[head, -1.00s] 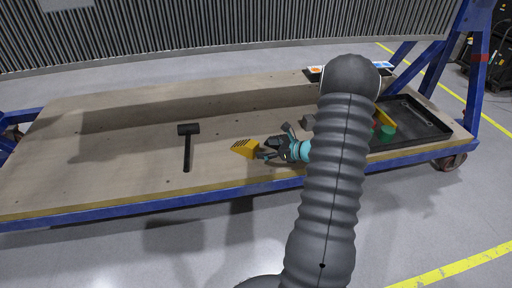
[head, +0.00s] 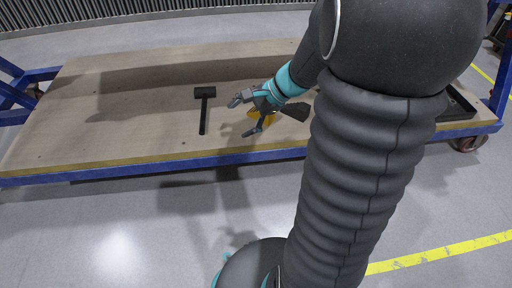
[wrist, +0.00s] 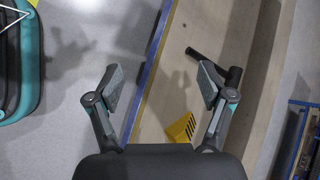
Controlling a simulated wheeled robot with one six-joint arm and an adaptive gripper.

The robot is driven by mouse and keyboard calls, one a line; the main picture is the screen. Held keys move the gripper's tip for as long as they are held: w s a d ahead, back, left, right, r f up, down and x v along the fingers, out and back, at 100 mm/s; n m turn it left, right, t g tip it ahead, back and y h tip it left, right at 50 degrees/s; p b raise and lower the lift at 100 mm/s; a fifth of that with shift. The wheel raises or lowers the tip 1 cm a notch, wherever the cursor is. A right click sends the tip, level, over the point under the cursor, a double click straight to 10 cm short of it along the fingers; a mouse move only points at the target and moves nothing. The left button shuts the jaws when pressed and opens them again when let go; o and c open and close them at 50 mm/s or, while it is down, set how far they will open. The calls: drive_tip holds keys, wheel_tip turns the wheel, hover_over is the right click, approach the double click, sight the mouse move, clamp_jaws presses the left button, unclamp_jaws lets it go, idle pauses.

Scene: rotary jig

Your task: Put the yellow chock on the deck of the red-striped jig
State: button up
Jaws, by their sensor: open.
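The yellow chock (head: 262,115) lies on the wooden bench top near its front edge, partly hidden behind my gripper in the head view. Its ridged dark face shows in the wrist view (wrist: 181,127), between my fingers and nearer the right one. My gripper (head: 245,117) is open and empty, held above the bench near the chock. Its two fingers stand wide apart in the wrist view (wrist: 159,76). I cannot make out the red-striped jig in either current view.
A black hammer (head: 204,108) lies on the bench left of the chock. A black tray (head: 458,103) at the right end is mostly hidden by my arm. The bench has a blue front rail (head: 120,170). The bench top left of the hammer is clear.

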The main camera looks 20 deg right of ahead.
drive_tip(key=s+a+r+n+h, duration=0.1)
drive_tip(key=s+r+n+h, duration=0.1)
drive_tip(key=s+n, duration=0.3)
drive_tip(key=s+a+r+n+h, duration=0.1)
drive_tip(key=s+r+n+h, duration=0.2)
drive_tip(key=s+n, duration=0.2)
drive_tip(key=s+a+r+n+t+h, duration=0.1)
drive_tip(key=s+a+r+n+h, duration=0.1)
drive_tip(key=s+n, duration=0.3)
drive_tip(key=s+r, duration=0.1)
drive_tip(key=s, duration=0.2)
drive_tip(key=shift+s+r+h, duration=0.25)
drive_tip(key=shift+r+h, duration=0.05)
drive_tip(key=shift+r, duration=0.05)
